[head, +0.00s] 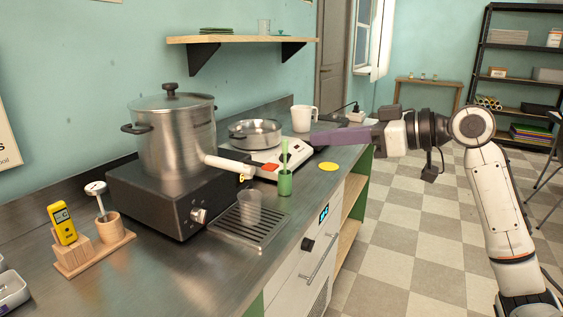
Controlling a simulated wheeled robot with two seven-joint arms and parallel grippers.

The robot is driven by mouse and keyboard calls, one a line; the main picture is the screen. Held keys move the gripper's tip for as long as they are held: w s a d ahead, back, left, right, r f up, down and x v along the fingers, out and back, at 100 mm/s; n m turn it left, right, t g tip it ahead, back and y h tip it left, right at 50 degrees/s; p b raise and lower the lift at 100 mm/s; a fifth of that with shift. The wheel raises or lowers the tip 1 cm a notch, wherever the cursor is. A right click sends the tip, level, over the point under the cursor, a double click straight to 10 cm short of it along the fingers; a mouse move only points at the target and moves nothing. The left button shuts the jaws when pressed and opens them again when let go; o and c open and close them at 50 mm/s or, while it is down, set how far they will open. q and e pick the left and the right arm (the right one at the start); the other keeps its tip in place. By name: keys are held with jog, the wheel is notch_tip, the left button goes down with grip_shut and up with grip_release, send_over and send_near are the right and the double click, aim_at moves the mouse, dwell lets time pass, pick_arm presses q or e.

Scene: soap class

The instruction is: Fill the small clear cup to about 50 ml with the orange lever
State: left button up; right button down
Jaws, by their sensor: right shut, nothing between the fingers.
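The small clear cup (249,207) stands upright on a drip grate (263,230) in front of the black burner. I see no liquid in it at this size. A white spout (225,165) comes from the big steel pot (177,138) and ends above the cup, with a small yellow-orange piece (243,178) at its end. I cannot tell if that piece is the orange lever. My right gripper (314,139) is shut and empty, with purple fingers pointing left, beyond the spout and cup and apart from both. My left gripper is not in view.
A green holder (285,183) with a green stick stands right of the cup. Behind are a white device (276,160), a steel pan (255,133) and a white mug (304,118). A yellow disc (329,166) lies near the counter edge. A wooden stand (96,251) is at left.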

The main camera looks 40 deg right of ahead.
jog(key=shift+r, duration=0.1)
jog(key=p, duration=0.2)
send_near(260, 164)
jog(key=w+a+r, duration=0.1)
jog(key=w+r, duration=0.3)
notch_tip(260, 164, down, 4)
jog(key=shift+f+b, duration=0.1)
jog(key=shift+b, duration=0.3)
jog(key=shift+f, duration=0.1)
